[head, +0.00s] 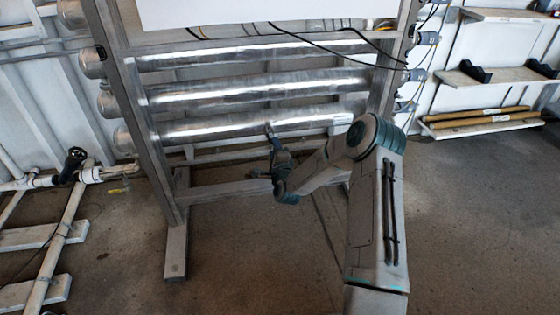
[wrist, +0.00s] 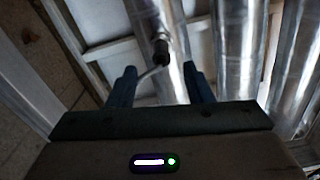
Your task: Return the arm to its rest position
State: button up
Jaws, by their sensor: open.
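My arm reaches forward and left in the head view, bent at the elbow. My gripper (head: 277,155) is in front of the lowest metal tube (head: 235,127) of the reactor rack. In the wrist view, my gripper (wrist: 161,86) is open, with its two fingers apart on either side. A small dark fitting with a thin bent handle (wrist: 160,50) shows on a shiny tube, in the space between and beyond the fingers. I see nothing held. I cannot tell whether the fingers touch the handle.
The rack's left leg (head: 176,235) stands on the floor, left of my arm. White pipes with a black valve handle (head: 74,160) run at far left. Shelves (head: 490,75) with rods stand at right. Black cables hang over the tubes. The floor (head: 475,220) at right is clear.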

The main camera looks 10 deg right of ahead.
jog(key=s+p, duration=0.2)
jog(key=s, duration=0.7)
jog(key=s+a+r+n+g+y+p, duration=0.1)
jog(key=s+r+n+g+p, duration=0.3)
jog(key=r+n+p, duration=0.8)
jog(key=s+a+r+n+g+p, duration=0.1)
jog(key=s+r+g+p, duration=0.5)
jog(key=r, duration=1.3)
jog(key=s+d+r+n+g+h+p, duration=0.1)
jog(key=s+r+n+g+p, duration=0.4)
jog(key=s+r+p, duration=1.5)
jog(key=s+d+r+n, duration=0.1)
jog(key=s+r, duration=0.5)
jog(key=r, duration=0.2)
jog(key=shift+s+n, duration=0.4)
